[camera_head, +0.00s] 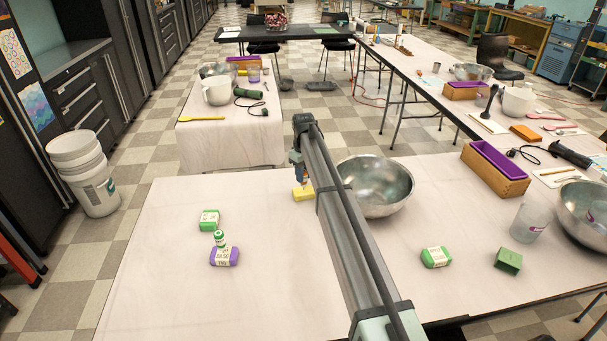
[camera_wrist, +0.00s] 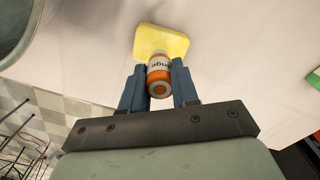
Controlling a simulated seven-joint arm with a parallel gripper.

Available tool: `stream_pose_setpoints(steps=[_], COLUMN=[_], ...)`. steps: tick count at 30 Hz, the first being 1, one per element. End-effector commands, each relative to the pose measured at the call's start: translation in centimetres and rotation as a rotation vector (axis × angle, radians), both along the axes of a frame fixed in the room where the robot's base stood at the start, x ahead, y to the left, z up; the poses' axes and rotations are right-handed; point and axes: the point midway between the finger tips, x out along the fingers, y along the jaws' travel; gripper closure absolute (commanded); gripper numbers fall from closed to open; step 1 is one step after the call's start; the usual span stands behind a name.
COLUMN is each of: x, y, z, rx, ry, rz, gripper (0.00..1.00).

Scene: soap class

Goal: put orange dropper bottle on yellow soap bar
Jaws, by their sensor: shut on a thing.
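The orange dropper bottle (camera_wrist: 159,77), with a white label, is between the two blue fingers of my gripper (camera_wrist: 160,78) in the wrist view. My gripper is shut on it. The yellow soap bar (camera_wrist: 163,40) lies on the white table just beyond the bottle, and the bottle overlaps its near edge in that view. In the head view the yellow soap bar (camera_head: 302,193) shows beside my arm, partly hidden by it. A bit of orange from the bottle shows under my gripper near the bar. I cannot tell whether bottle and bar touch.
A large metal bowl (camera_head: 377,187) stands right of the yellow bar. A green soap bar (camera_head: 209,220) and a purple bar (camera_head: 224,257) with a green bottle (camera_head: 219,239) on it lie at left. Another green bar (camera_head: 436,257) and a green block (camera_head: 508,260) lie at right.

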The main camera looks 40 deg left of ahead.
Motion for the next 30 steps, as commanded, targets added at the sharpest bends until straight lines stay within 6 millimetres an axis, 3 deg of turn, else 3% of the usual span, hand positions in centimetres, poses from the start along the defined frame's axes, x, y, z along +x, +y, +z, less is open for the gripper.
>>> stream_pose_setpoints(steps=[8,9,16,25,30], x=[0.0,0.0,0.0,0.0,0.0], y=[0.0,0.0,0.0,0.0,0.1], z=[-0.3,-0.3,-0.2,0.0,1.6], rx=[0.000,0.000,0.000,0.000,0.002], ry=[0.000,0.000,0.000,0.000,-0.001], rz=[0.000,0.000,0.000,0.000,0.000], gripper=[0.99,0.68,0.46,0.45,0.45])
